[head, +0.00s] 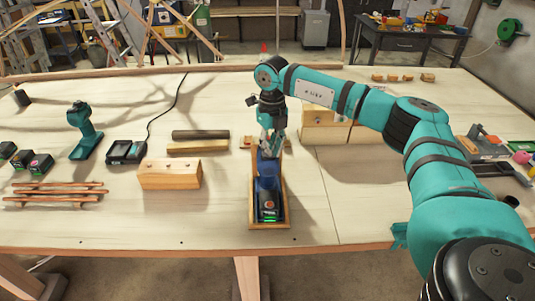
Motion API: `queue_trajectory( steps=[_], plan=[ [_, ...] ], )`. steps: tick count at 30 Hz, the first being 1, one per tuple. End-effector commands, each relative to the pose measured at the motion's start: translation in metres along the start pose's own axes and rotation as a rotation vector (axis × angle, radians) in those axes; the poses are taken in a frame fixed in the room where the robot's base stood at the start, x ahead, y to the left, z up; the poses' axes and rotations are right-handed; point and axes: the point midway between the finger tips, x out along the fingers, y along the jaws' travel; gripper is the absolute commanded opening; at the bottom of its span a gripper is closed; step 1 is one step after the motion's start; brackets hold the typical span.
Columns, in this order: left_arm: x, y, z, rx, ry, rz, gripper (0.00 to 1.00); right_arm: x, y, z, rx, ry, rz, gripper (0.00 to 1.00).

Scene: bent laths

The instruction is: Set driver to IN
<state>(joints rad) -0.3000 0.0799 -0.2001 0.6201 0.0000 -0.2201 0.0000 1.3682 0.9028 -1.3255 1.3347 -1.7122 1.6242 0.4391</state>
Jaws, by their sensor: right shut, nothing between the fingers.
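A dark blue power driver (267,171) lies in a narrow wooden cradle (284,215) at the middle of the bench. Its battery end, with a small green light, faces the front edge. Its direction switch is too small to make out. My right gripper (271,152) points down at the far end of the driver. It is shut with nothing in it and hides part of that end. I cannot tell whether the fingertips touch the driver. My left gripper is not in view.
A teal drill (84,130) stands at the left beside a black charger (126,151). A wooden box (325,130) stands behind my right arm. Thin laths (55,193) lie front left.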

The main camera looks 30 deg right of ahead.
Motion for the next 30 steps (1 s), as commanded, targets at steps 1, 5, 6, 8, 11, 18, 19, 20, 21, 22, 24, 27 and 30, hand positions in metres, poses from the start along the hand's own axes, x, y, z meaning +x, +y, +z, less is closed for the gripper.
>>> queue_trajectory(
  steps=[1,5,6,8,11,18,19,20,21,22,24,27,30],
  plan=[
    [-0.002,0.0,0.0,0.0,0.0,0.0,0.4,-0.003,0.0,0.0,0.0,-0.001,0.0,0.0],
    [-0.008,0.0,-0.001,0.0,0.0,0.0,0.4,-0.011,0.0,0.0,0.0,-0.001,0.0,0.0],
    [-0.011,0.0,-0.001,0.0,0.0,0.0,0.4,-0.015,0.0,0.0,0.0,-0.001,0.0,0.0],
    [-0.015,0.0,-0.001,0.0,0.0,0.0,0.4,-0.02,0.0,0.0,0.0,-0.001,0.0,0.0],
    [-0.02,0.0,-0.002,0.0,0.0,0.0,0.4,-0.028,0.0,0.0,0.0,0.0,0.0,0.0],
    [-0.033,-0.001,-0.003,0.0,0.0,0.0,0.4,-0.048,0.0,0.0,0.0,-0.002,0.0,0.0],
    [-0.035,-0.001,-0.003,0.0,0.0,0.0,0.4,-0.05,0.0,0.0,0.0,-0.002,0.0,0.0],
    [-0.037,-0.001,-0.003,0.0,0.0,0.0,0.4,-0.052,0.0,0.0,0.0,-0.002,0.0,0.0],
    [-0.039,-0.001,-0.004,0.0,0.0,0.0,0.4,-0.056,0.0,0.0,0.0,-0.002,0.0,0.0],
    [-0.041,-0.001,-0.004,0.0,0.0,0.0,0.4,-0.058,0.0,0.0,0.0,-0.001,0.0,0.0],
    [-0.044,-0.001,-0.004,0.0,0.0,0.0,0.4,-0.064,0.0,0.0,0.0,-0.001,0.0,0.0],
    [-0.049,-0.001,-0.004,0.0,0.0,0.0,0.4,-0.07,0.0,0.0,0.0,-0.001,0.0,0.0],
    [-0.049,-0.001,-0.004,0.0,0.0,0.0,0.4,-0.071,0.0,0.0,0.0,0.0,-0.001,0.0]
  ],
)
